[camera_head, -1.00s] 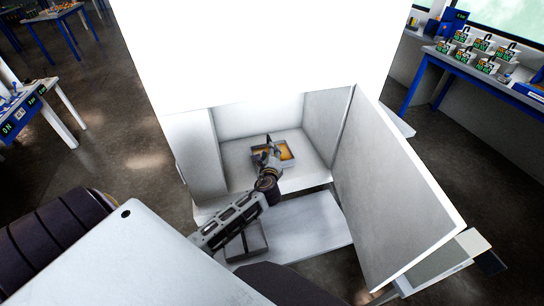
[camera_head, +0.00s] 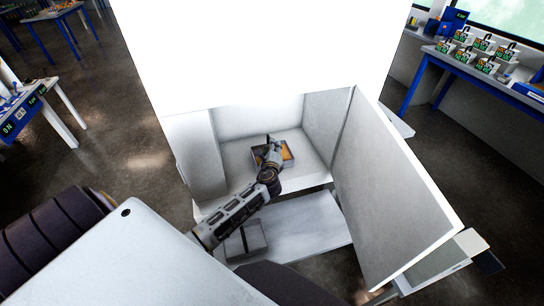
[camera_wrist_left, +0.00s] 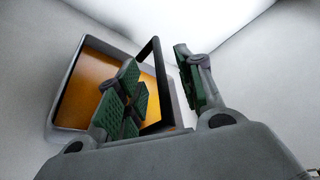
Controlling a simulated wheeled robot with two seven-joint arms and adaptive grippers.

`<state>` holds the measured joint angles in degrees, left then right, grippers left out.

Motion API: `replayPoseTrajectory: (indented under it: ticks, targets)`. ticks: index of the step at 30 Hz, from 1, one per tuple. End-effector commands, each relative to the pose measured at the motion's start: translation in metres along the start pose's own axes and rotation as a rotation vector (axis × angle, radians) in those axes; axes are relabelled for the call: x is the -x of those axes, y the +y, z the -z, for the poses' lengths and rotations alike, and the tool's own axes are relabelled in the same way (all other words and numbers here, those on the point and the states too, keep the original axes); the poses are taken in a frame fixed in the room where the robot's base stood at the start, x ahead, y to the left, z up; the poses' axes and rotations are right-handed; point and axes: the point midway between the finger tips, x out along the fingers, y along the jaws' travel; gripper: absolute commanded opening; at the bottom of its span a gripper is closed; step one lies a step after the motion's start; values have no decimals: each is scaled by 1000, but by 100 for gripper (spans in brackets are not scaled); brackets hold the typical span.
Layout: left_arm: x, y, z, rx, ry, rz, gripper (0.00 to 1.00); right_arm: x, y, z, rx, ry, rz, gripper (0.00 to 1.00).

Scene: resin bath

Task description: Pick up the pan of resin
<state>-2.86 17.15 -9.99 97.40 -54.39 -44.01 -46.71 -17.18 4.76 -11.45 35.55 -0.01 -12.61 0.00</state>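The pan of resin (camera_head: 291,149) is a shallow grey pan with orange resin, on the floor of the white open-fronted chamber. In the left wrist view the pan (camera_wrist_left: 54,100) fills the left and middle, with a black bar-like handle (camera_wrist_left: 157,82) standing up at its near side. My left gripper (camera_head: 273,151) reaches into the chamber and covers part of the pan. In the left wrist view its green-padded fingers (camera_wrist_left: 160,85) are spread apart, with the handle between them. I cannot tell whether either finger touches it. My right gripper is not in view.
The chamber's door (camera_head: 395,195) stands open on the right, and white walls enclose the pan. A grey box-like object (camera_head: 246,240) sits on a lower white surface (camera_head: 305,225) below my left arm. Workbenches stand farther off on both sides.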

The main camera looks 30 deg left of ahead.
Motion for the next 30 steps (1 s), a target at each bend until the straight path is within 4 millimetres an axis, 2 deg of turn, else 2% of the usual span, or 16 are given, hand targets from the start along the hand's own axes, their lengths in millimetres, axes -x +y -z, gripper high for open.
replayPoseTrajectory:
  ticks: [10, 27, 30]
  targets:
    - [-26, -1, 0, -1, 0, -1, 37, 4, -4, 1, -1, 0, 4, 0]
    - [-30, 0, 1, 0, 0, -1, 37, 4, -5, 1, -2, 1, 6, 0]
    - [-30, 0, 1, 0, 0, -1, 26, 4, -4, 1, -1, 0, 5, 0]
